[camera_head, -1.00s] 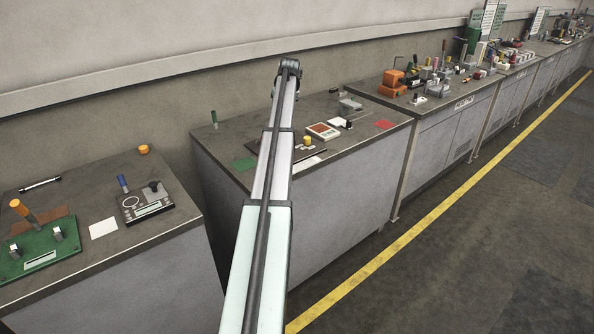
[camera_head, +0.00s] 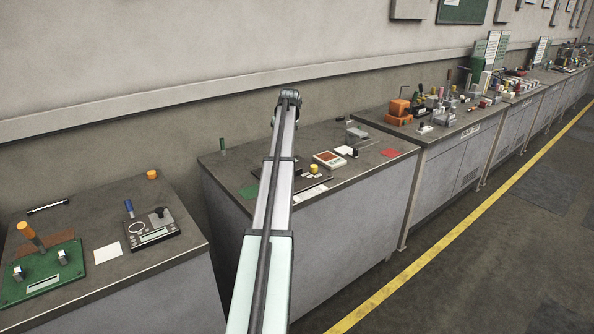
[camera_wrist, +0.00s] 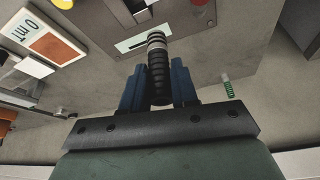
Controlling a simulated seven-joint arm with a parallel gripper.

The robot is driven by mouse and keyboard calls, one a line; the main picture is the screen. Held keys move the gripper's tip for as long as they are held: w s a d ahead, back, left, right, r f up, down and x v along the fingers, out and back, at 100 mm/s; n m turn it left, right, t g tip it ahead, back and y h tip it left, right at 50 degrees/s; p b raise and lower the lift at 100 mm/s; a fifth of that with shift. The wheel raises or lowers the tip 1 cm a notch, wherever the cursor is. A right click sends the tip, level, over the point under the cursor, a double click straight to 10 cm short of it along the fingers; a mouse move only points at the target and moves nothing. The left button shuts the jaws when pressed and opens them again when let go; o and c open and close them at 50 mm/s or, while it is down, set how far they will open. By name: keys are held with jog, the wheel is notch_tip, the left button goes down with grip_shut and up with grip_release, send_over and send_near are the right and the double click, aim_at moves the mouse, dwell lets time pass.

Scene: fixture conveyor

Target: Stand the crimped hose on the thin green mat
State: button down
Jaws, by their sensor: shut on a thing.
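In the wrist view my gripper (camera_wrist: 158,88) has its two blue fingers closed on the crimped hose (camera_wrist: 157,65), a black ribbed piece with a pale banded metal end. The hose points away from the wrist, held above the bench. In the head view my own arm hides the gripper and the hose. The thin green mat (camera_head: 249,191) lies flat near the left side of the middle bench, just left of my arm. I cannot make out the mat in the wrist view.
On the middle bench (camera_head: 337,188) are an orange-faced meter (camera_head: 328,160), a red mat (camera_head: 391,153), a yellow knob (camera_head: 314,168) and an upright green piece (camera_head: 222,147) at the back left corner. The left bench holds a green fixture (camera_head: 43,275) and a dark device (camera_head: 152,229).

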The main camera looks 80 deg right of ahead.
jog(key=w+a, duration=0.3)
jog(key=w, duration=0.3)
send_over(251, 192)
jog(key=shift+f, duration=1.55)
jog(key=shift+f, duration=0.15)
jog(key=shift+f, duration=3.3)
jog(key=shift+f, duration=0.55)
jog(key=c, duration=0.8)
grip_release()
